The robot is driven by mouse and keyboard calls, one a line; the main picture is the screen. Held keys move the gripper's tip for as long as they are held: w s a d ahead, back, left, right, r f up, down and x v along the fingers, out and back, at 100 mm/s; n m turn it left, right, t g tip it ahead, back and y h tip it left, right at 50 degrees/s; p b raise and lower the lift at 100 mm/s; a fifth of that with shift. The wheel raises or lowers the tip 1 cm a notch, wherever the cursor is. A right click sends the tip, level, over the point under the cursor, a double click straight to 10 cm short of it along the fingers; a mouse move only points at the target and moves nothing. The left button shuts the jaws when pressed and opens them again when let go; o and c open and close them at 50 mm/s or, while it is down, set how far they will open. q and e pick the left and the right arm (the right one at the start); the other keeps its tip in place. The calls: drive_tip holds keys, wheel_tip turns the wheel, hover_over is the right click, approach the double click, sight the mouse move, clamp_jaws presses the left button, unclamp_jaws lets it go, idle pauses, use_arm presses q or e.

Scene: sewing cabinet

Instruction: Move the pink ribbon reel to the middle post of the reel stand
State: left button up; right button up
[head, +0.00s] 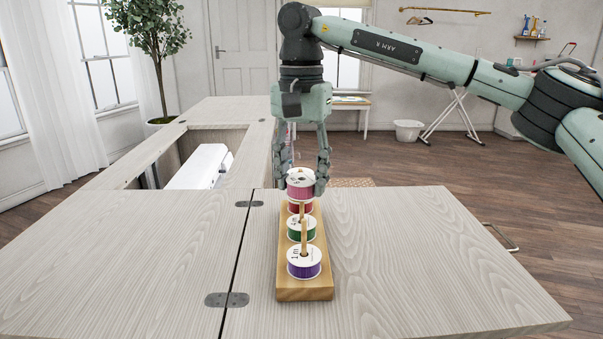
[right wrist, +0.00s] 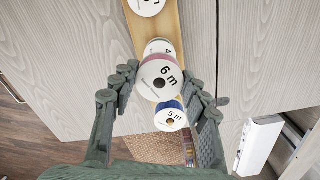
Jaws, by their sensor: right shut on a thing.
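My right gripper (head: 308,180) points down over the far end of the wooden reel stand (head: 305,291). It is shut on the pink ribbon reel (head: 300,187), which has a white top marked "6 m" in the right wrist view (right wrist: 161,77). The held reel is above a red reel (head: 300,207); whether they touch is hard to tell. A green reel (head: 301,230) sits around the middle post, and a purple reel (head: 304,265) around the near post. Posts rise through both. My left gripper is not in view.
In the right wrist view, a blue reel (right wrist: 171,115) marked "5 m" shows beyond the held reel; what it rests on is hidden. The stand is on a pale wooden cabinet top (head: 420,250), clear to its right. A white machine (head: 201,167) sits in the opening at left.

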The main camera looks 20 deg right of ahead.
drive_tip(key=shift+f+b, duration=0.4)
drive_tip(key=shift+f, duration=0.35)
drive_tip(key=o, duration=1.1)
drive_tip(key=shift+c, duration=0.2)
wheel_tip(320, 180, up, 12)
